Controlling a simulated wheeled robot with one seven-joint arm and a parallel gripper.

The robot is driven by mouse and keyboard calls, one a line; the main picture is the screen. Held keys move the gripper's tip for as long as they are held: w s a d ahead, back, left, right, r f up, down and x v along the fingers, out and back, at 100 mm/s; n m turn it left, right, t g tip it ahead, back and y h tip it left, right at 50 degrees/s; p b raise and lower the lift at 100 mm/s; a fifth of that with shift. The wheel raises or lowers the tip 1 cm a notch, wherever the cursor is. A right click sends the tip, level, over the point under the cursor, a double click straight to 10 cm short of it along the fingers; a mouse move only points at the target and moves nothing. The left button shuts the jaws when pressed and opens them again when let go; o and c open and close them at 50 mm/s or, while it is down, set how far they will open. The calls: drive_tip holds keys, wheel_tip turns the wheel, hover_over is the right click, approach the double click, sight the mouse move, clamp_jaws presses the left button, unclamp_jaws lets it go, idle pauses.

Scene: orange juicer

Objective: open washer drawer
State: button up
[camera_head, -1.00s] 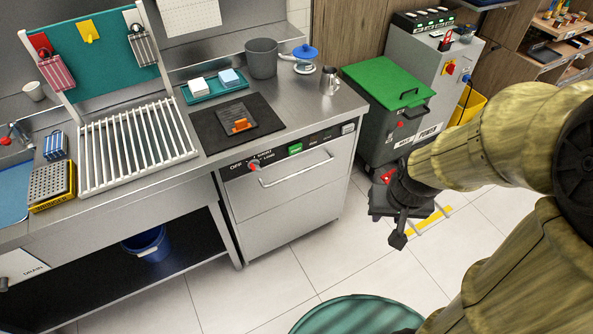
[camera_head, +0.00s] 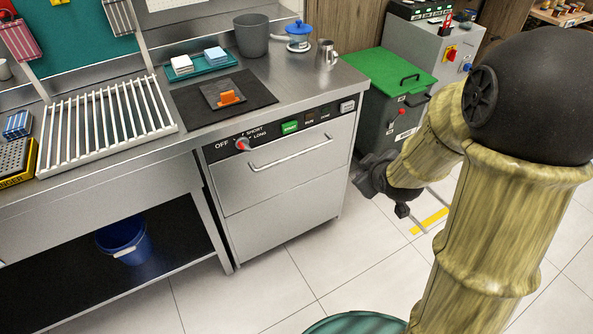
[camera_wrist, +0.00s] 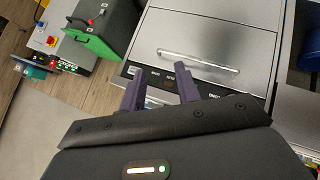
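The washer (camera_head: 280,190) is the steel machine under the counter, with a black control strip, a red knob and a green button. Its front panel is shut and bears a horizontal bar handle (camera_head: 290,150). In the wrist view the washer front (camera_wrist: 205,40) and its handle (camera_wrist: 198,60) appear beyond my fingers. My gripper (camera_wrist: 160,92) has its two fingers apart with nothing between them. In the head view my gripper (camera_head: 390,190) is right of the washer, lower than the handle and apart from it; its fingers are partly hidden there.
A grey bin with a green lid (camera_head: 385,75) stands right of the washer, near my arm. The counter above holds a black mat (camera_head: 195,105), a grey pot (camera_head: 251,35) and a metal jug (camera_head: 326,53). A blue bucket (camera_head: 123,240) sits on the lower shelf. Floor before the washer is clear.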

sight(296, 155)
drive_tip(key=w+a+f+n+t+y+b, duration=0.2)
drive_tip(key=a+f+n+y+b, duration=0.1)
drive_tip(key=f+n+b, duration=0.2)
drive_tip(key=w+a+f+n+t+y+b, duration=0.3)
drive_tip(key=f+n+b, duration=0.2)
drive_tip(key=f+b, duration=0.4)
drive_tip(key=w+a+f+n+t+y+b, duration=0.2)
drive_tip(key=f+b, duration=0.5)
drive_tip(key=b, duration=0.4)
drive_tip(key=a+n+y, duration=0.1)
drive_tip(key=n+y, duration=0.1)
drive_tip(key=n, duration=0.1)
drive_tip(key=shift+w+a+n, duration=0.3)
drive_tip(key=shift+w, duration=0.1)
drive_tip(key=shift+w+a, duration=0.1)
drive_tip(key=b+x, duration=0.1)
drive_tip(key=x, duration=0.7)
drive_tip(key=b+x, duration=0.2)
drive_tip(key=x, duration=0.7)
drive_tip(key=shift+r, duration=0.25)
clamp_jaws()
